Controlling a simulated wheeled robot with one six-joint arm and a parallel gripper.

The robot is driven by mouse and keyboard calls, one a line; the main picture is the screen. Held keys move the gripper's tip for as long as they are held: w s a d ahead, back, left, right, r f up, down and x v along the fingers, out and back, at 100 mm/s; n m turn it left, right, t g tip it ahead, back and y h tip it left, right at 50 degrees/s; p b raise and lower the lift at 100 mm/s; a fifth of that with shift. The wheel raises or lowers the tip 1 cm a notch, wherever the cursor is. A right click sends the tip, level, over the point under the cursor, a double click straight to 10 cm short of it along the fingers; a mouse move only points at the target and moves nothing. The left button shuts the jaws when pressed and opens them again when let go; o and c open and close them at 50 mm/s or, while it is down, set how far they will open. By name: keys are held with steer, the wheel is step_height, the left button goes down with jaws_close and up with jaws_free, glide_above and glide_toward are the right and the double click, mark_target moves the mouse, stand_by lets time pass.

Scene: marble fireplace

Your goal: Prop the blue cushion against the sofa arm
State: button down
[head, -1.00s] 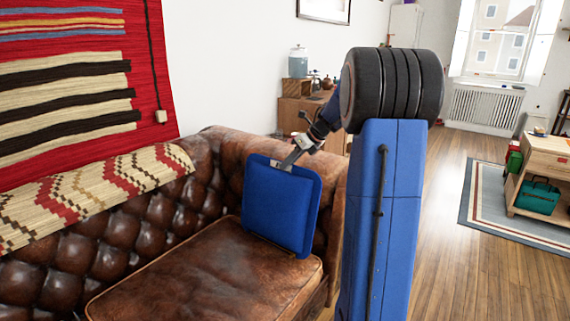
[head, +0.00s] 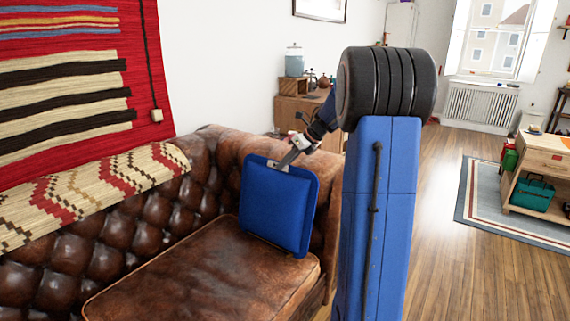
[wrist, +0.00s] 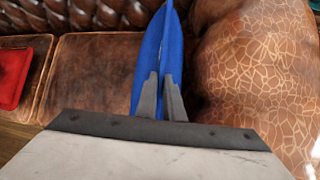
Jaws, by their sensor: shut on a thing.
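The blue cushion (head: 277,208) stands nearly upright on the seat of the brown leather sofa (head: 200,275), at the end by the sofa arm (head: 328,225). My gripper (head: 283,167) is shut on the cushion's top edge. In the wrist view the two fingers (wrist: 162,98) pinch the blue cushion (wrist: 150,60) edge-on. The rounded sofa arm (wrist: 255,85) is close on its right. Whether the cushion's back touches the arm cannot be told.
A patterned throw (head: 85,190) lies over the sofa back. A red thing (wrist: 13,78) lies on the seat at the left of the wrist view. A wooden cabinet (head: 300,108) stands behind the sofa. Open wood floor and a shelf unit (head: 540,160) are at the right.

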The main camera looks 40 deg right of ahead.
steer(key=shift+f, duration=0.35)
steer(key=shift+w+d, duration=0.25)
steer(key=shift+d, duration=0.45)
stand_by(0.4)
steer(key=c, duration=1.8)
jaws_free()
step_height(320, 180, up, 9)
steer(key=s, duration=0.1)
steer(key=shift+s+d, duration=0.15)
steer(key=shift+d, duration=0.05)
stand_by(0.4)
